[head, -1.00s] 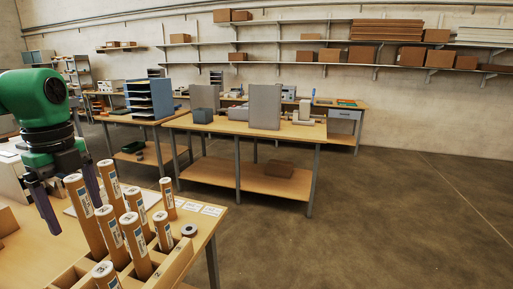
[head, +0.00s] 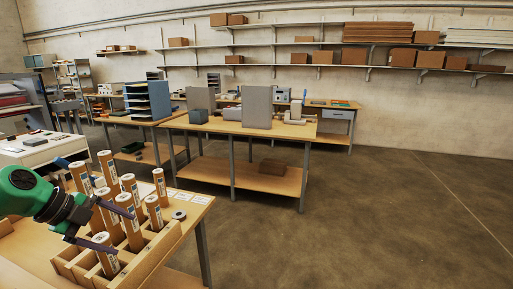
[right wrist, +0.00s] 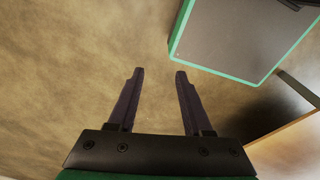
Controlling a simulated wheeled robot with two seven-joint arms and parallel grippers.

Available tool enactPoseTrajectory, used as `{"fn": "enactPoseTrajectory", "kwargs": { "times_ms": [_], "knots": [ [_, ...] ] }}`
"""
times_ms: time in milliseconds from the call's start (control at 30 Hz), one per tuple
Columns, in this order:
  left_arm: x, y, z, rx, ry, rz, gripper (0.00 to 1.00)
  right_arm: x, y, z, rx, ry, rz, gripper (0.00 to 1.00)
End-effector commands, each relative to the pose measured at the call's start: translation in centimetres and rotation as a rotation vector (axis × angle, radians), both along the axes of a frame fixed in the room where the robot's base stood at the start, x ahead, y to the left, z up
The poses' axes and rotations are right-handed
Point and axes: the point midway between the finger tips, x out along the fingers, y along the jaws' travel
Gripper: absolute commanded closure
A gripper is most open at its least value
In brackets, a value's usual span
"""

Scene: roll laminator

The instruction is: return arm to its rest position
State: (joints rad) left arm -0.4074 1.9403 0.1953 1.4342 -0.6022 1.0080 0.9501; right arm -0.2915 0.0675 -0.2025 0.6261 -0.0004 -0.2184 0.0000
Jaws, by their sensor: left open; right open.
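My left gripper (head: 123,232) comes in from the left, low, in the head view. It is open, with its two dark fingers pointing right in front of the cardboard tubes (head: 130,222). I cannot tell whether the fingers touch any tube. My right gripper (right wrist: 159,72) shows in the right wrist view, open and empty, with its fingers apart over bare brown floor (right wrist: 90,60). The right arm is not in the head view.
Several tubes stand in a wooden slotted rack (head: 165,240) on the near table. A grey ring (head: 179,215) lies beside them. A table with a wooden top (right wrist: 292,150) shows at the right wrist view's lower right. Open floor (head: 390,220) lies right.

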Motion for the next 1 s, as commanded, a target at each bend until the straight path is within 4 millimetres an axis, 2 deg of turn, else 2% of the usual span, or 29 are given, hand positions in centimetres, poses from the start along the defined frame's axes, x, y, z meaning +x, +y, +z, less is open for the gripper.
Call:
{"fn": "enactPoseTrajectory", "kwargs": {
  "times_ms": [33,167,267,333,467,500,600,700,800,1000],
  "knots": [
    [0.4,-0.3,-1.3,-0.068,-0.055,0.028,0.11,-0.1,-0.1,0.0,-0.002,0.003,0.000,0.50],
    [2.1,-0.7,-4.5,-0.256,-0.255,0.193,0.11,-0.8,-0.6,0.0,-0.009,0.013,0.001,0.50],
    [2.6,0.1,-7.6,-0.394,-0.397,0.455,0.11,-1.2,-1.0,-0.1,-0.014,0.021,0.002,0.50],
    [1.9,1.2,-10.3,-0.453,-0.440,0.689,0.11,-1.3,-1.1,0.0,-0.016,0.021,0.002,0.50],
    [-2.2,2.1,-16.4,-0.470,-0.356,1.113,0.11,-1.1,-1.1,0.0,-0.016,0.019,0.002,0.50],
    [-3.7,1.9,-18.1,-0.459,-0.303,1.210,0.11,-1.1,-1.1,0.0,-0.016,0.019,0.002,0.50],
    [-7.2,0.6,-21.2,-0.426,-0.159,1.378,0.11,-1.1,-1.1,0.0,-0.015,0.018,0.001,0.50],
    [-10.5,-1.4,-23.5,-0.396,-0.003,1.489,0.11,-1.1,-1.1,0.0,-0.016,0.018,0.001,0.50],
    [-13.6,-3.8,-25.0,-0.368,0.155,1.558,0.11,-1.0,-1.2,0.0,-0.016,0.018,0.001,0.50],
    [-19.1,-8.8,-26.0,-0.326,0.456,1.604,0.11,-1.0,-1.1,0.0,-0.016,0.016,0.000,0.50]
  ]
}}
